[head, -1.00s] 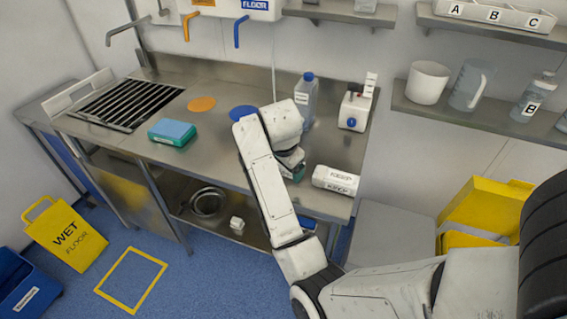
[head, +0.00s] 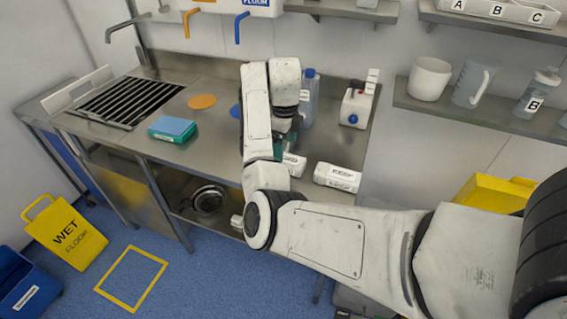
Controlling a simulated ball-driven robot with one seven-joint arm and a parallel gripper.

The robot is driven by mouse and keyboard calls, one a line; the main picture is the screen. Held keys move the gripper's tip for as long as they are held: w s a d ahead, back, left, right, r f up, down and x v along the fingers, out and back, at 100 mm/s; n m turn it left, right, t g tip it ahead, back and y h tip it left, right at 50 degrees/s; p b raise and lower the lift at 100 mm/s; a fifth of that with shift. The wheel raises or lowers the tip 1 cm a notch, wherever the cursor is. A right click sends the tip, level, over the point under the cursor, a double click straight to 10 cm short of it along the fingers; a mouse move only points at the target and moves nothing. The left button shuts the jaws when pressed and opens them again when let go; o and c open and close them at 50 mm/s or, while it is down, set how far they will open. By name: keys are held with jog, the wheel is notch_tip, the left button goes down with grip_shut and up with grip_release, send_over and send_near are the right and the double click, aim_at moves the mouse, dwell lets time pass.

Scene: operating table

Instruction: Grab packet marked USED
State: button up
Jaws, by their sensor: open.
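A white packet (head: 337,177) lies on the steel bench near its front right edge. The dark lettering on its front looks like KEEP, but it is small. A second white packet (head: 294,164) lies to its left, partly hidden by my arm; its lettering cannot be read. I can read USED on neither. My gripper (head: 284,142) is over the bench, just behind the second packet in the picture. Its jaws are open and mostly hidden by my wrist, with nothing seen between them.
A clear bottle (head: 309,100) stands right of my wrist, and a white box-shaped device (head: 356,104) further right. Wall shelves (head: 480,112) stand at right. The left bench middle is fairly clear.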

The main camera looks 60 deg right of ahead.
jog(key=shift+w+a+f+p, duration=0.1)
jog(key=shift+f+p, duration=0.35)
jog(key=shift+f, duration=2.5)
jog(key=shift+c, duration=0.3)
jog(key=c, duration=1)
jog(key=shift+r, duration=0.1)
